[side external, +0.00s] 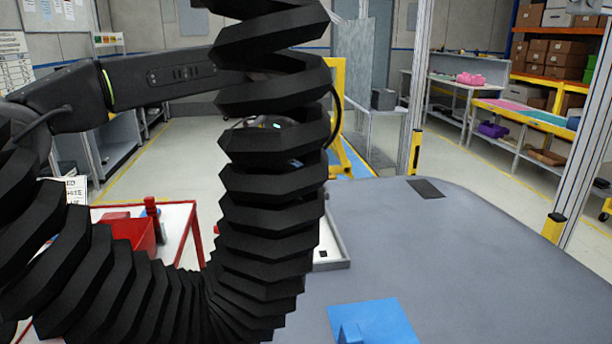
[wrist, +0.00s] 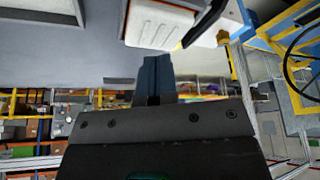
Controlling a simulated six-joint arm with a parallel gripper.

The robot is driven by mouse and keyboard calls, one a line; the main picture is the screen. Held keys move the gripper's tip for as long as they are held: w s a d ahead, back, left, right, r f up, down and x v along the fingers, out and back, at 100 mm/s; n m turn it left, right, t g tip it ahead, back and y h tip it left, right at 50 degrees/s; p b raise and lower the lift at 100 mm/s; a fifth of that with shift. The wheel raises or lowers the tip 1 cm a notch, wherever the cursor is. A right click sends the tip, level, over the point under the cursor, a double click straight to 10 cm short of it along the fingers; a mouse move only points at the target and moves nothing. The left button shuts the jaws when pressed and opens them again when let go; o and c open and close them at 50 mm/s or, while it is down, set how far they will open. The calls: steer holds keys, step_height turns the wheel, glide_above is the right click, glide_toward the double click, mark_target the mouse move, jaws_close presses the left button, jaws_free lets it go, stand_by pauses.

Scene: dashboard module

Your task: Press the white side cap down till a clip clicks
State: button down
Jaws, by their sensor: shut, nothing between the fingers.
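In the wrist view my gripper (wrist: 154,62) shows dark blue-grey fingers held together with nothing between them. A white slotted part (wrist: 160,28) with an orange edge, which looks like the white side cap, is above and right of the fingertips in the picture. A gap shows between it and the fingers, so I see no contact. Its upper part is cut off by the frame, and no clip can be made out. In the side external view my black ribbed hose hides the gripper, the cap and most of the dashboard module.
A grey worktable (side external: 450,260) has wide clear room at right. A pale tray (side external: 337,262) partly shows behind the hose. A blue block (side external: 375,322) lies at the table's front. A white table with a red rim (side external: 190,250) carries a red bin (side external: 135,235) at left.

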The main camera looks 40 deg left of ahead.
step_height(320, 180, up, 6)
steer(key=shift+f, duration=0.15)
stand_by(0.3)
stand_by(0.3)
